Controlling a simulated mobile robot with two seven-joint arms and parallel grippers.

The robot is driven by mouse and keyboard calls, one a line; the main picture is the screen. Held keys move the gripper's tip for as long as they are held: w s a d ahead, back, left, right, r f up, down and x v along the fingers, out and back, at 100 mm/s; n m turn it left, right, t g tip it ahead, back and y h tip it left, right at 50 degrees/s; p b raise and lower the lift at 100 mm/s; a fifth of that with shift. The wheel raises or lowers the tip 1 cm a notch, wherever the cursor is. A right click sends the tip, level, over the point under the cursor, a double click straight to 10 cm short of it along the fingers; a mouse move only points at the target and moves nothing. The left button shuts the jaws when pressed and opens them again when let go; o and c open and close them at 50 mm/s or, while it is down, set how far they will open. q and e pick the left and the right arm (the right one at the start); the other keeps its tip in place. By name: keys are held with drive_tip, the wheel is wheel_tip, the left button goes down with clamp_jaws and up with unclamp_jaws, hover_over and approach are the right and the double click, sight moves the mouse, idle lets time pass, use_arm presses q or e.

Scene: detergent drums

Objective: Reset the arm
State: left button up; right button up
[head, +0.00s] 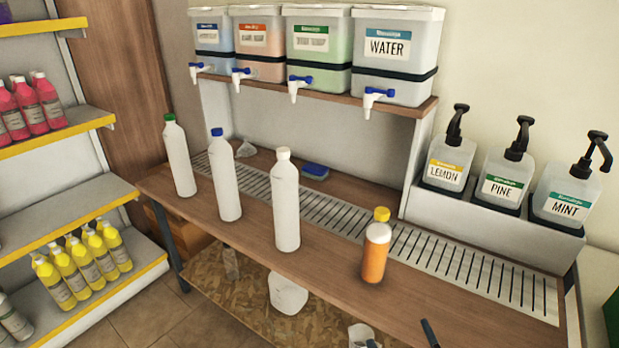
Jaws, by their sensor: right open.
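My left gripper is not in view. On the bench stand a white bottle with a green cap (179,160), one with a blue cap (226,178), one with a white cap (286,205), and a small orange bottle with a yellow cap (375,252). All are upright.
Drums with taps, including the WATER drum (395,65), stand on a raised shelf (330,90). Pump bottles labelled LEMON (446,165), PINE (503,180) and MINT (566,200) are at right. A blue sponge (315,171) lies behind. The bench's front right is clear.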

drive_tip(key=s+d+f+n+g+h+p, duration=0.1)
drive_tip(key=s+d+f+n+g, duration=0.2)
drive_tip(key=n, duration=1.2)
drive_tip(key=s+d+f+n+g+h, duration=0.1)
drive_tip(key=s+d+f+n+g, duration=0.3)
drive_tip(key=s+d+f+n, duration=0.4)
drive_tip(key=s+f+n, duration=0.3)
drive_tip(key=s+n, duration=0.1)
drive_tip(key=n, duration=0.3)
drive_tip(key=shift+d+g+p, duration=0.3)
drive_tip(key=shift+d+p, duration=0.05)
drive_tip(key=shift+p, duration=0.05)
